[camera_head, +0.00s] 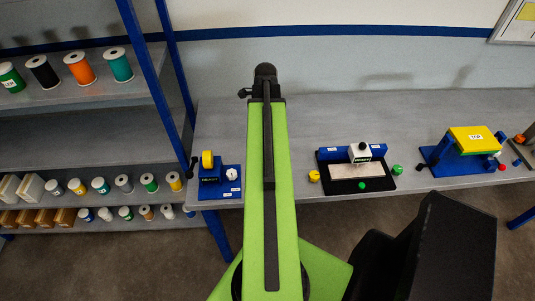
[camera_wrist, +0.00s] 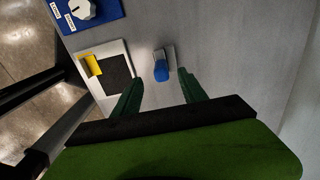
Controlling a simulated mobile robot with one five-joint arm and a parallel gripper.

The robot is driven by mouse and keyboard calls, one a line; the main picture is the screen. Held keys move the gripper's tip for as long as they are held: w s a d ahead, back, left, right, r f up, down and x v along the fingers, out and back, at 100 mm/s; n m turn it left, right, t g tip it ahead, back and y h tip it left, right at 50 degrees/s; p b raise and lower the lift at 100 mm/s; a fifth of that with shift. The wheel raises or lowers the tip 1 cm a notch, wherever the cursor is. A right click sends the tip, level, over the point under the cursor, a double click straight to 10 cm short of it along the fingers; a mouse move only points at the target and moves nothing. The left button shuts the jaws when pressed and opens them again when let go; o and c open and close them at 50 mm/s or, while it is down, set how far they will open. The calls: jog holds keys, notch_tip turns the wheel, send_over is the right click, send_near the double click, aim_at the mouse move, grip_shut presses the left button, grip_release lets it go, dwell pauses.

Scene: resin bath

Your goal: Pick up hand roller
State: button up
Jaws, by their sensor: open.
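What looks like the hand roller (camera_wrist: 161,70), a small blue rounded part on a grey base, is on the grey table in the wrist view. My gripper (camera_wrist: 159,76) is open, its two dark green fingers apart. In the picture the roller shows between the fingertips, and I see no contact. The gap in height cannot be told. In the head view my green arm hides the roller and the gripper.
Left of the roller is a white tray (camera_wrist: 122,50) with a dark pad and a yellow piece (camera_wrist: 93,65). A blue base with a white knob (camera_wrist: 82,9) lies beyond it. Blue devices stand along the table (camera_head: 290,120); a shelf (camera_head: 80,135) with spools is at left.

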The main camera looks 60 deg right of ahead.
jog(key=f+b, duration=0.6)
jog(key=f, duration=0.2)
jog(key=shift+d+f+b, duration=0.15)
jog(key=shift+d+b, duration=0.05)
jog(key=shift+b, duration=0.15)
jog(key=shift+r, duration=0.2)
grip_shut()
